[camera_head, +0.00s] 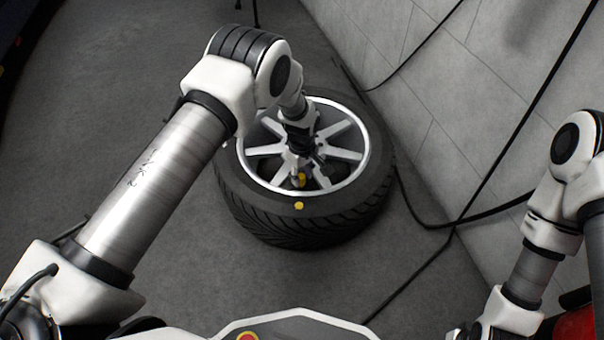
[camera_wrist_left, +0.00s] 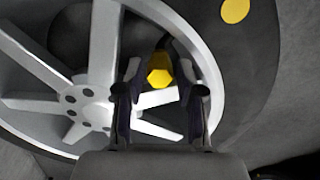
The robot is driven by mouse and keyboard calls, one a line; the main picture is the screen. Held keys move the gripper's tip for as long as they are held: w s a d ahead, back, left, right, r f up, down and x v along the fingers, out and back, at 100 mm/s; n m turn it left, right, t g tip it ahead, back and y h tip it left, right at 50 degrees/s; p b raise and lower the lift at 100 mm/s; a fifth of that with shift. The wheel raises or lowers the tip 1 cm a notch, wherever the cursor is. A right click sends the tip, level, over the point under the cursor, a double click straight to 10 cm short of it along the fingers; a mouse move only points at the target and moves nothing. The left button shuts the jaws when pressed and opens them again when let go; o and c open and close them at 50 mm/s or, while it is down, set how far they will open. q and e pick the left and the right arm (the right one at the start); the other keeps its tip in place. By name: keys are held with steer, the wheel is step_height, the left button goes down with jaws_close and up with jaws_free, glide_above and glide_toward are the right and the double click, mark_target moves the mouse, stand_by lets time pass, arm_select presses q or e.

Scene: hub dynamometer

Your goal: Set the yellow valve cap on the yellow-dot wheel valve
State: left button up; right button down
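The wheel (camera_head: 347,205) lies flat on the floor, a silver-spoked rim in a black tyre. A yellow dot (camera_head: 299,206) marks the tyre sidewall and also shows in the wrist view (camera_wrist_left: 235,10). My left gripper (camera_head: 298,175) points down over the near part of the rim, close to the dot.
Black cables (camera_head: 484,213) run over the floor and wall to the right of the wheel. A grey tiled wall (camera_head: 455,90) stands at the right. The grey floor (camera_head: 110,95) left of the wheel is clear.

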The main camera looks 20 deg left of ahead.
mark_target(302, 177)
stand_by(0.3)
arm_select(q)
step_height(302, 177, up, 11)
steer(key=p, duration=0.9)
stand_by(0.4)
